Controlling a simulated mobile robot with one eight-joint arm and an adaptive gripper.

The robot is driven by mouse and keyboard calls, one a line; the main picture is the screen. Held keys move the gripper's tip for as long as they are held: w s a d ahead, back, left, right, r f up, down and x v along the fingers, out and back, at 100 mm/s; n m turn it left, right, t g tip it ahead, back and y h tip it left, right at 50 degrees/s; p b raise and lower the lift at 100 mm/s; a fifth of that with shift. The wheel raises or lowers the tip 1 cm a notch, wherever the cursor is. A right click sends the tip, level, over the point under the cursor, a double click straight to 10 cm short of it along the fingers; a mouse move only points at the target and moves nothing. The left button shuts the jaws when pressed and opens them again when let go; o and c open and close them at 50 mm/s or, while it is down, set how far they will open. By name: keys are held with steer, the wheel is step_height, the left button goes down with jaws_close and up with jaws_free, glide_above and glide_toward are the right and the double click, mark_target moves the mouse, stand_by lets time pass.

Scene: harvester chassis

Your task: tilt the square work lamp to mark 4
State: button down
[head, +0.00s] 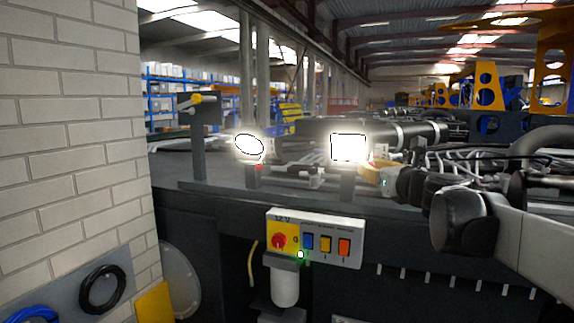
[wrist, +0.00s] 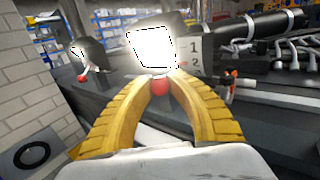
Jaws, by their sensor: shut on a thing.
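The square work lamp (head: 348,148) glows white on a short post at the bench's front edge; it also glows in the wrist view (wrist: 152,48). A red ball knob (wrist: 160,87) sits just under its lower edge. My gripper (wrist: 159,80), with yellow ribbed fingers, is shut on this knob. In the head view my gripper (head: 372,165) is at the lamp's lower right. A grey mark plate (wrist: 194,54) right of the lamp shows 1 and 2. Further marks are hidden behind my right finger or too unclear to read. The glare hides the lamp's exact tilt.
A lit round lamp (head: 249,146) with its own red knob (wrist: 81,78) stands to the left. A red-tipped fitting (wrist: 229,78) is close right of my fingers. A 12 V switch panel (head: 315,238) is below. Pipes crowd the right; a brick wall (head: 70,120) bounds the left.

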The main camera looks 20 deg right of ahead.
steer(key=shift+f, duration=0.2)
steer(key=shift+w+d+f+b, duration=0.2)
steer(key=shift+w+f+b, duration=0.05)
steer(key=shift+f+b, duration=0.45)
steer(key=shift+w+d+f+b, duration=0.4)
steer(key=shift+w+f+b, duration=0.15)
steer(key=shift+f, duration=0.15)
steer(key=shift+w+d+f+b, duration=0.45)
steer(key=shift+w+f, duration=0.15)
steer(key=shift+f, duration=0.15)
steer(key=shift+w+d+f+b, duration=0.35)
steer(key=shift+w+f+b, duration=0.2)
steer(key=shift+f, duration=0.15)
steer(key=c, duration=1.2)
jaws_free()
steer(key=shift+d, duration=0.1)
